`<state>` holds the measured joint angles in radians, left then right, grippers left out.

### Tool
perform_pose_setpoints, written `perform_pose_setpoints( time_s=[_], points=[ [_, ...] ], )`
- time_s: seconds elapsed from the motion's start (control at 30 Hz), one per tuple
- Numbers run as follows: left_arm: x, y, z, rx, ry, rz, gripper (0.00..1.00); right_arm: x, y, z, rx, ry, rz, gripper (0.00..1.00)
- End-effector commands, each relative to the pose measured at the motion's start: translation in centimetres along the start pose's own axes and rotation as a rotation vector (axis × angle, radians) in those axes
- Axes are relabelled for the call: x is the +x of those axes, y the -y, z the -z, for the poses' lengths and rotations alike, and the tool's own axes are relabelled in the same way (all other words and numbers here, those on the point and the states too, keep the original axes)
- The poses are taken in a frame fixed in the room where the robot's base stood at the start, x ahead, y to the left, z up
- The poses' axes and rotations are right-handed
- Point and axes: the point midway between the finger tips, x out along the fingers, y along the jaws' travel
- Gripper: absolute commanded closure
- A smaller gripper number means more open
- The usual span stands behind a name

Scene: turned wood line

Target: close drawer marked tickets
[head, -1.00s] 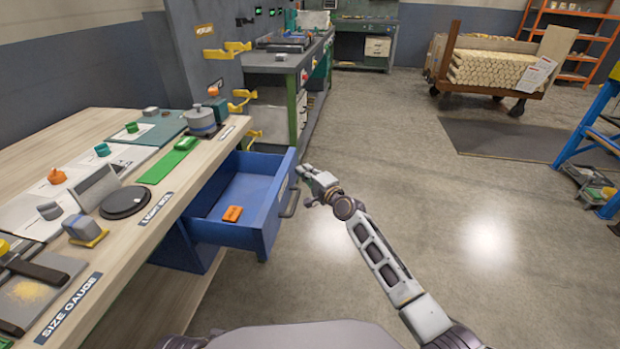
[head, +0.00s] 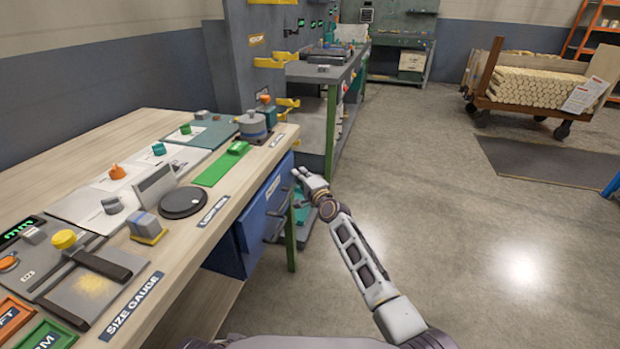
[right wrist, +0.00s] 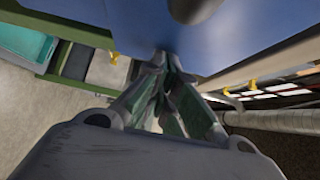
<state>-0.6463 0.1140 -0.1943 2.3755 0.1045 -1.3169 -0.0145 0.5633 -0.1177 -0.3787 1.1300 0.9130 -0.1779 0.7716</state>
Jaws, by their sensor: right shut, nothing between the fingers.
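The blue drawer (head: 262,212) is under the right end of the wooden bench in the head view. Its front stands about in line with the bench edge and its inside does not show. A pale label is on the front, too small to read. A dark handle (head: 277,227) is lower on the front. My right gripper (head: 297,176) is shut and empty, just right of the drawer front. In the right wrist view its fingers (right wrist: 162,70) point at the blue front (right wrist: 235,28), at or very near it; I cannot tell whether they touch. My left gripper is not in view.
The wooden bench (head: 210,240) holds a green block, a round black pad, knobs and gauges. A grey workbench with green legs (head: 332,80) stands beyond the drawer. A cart of wooden rods (head: 540,92) is at the back right.

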Motion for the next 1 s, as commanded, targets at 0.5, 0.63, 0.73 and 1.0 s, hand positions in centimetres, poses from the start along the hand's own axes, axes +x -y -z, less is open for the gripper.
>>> perform_pose_setpoints(
  time_s=[0.5,0.63,0.73,1.0],
  points=[
    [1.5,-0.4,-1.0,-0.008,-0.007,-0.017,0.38,2.3,0.0,-2.4,0.001,0.002,0.000,1.00],
    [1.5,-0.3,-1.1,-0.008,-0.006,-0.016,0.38,2.3,0.1,-2.4,0.000,0.003,0.001,1.00],
    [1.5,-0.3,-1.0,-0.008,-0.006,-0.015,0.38,2.3,0.1,-2.5,0.000,0.004,0.001,1.00],
    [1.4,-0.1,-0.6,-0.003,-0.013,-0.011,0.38,2.3,0.2,-2.6,0.001,0.006,0.002,1.00]
  ],
)
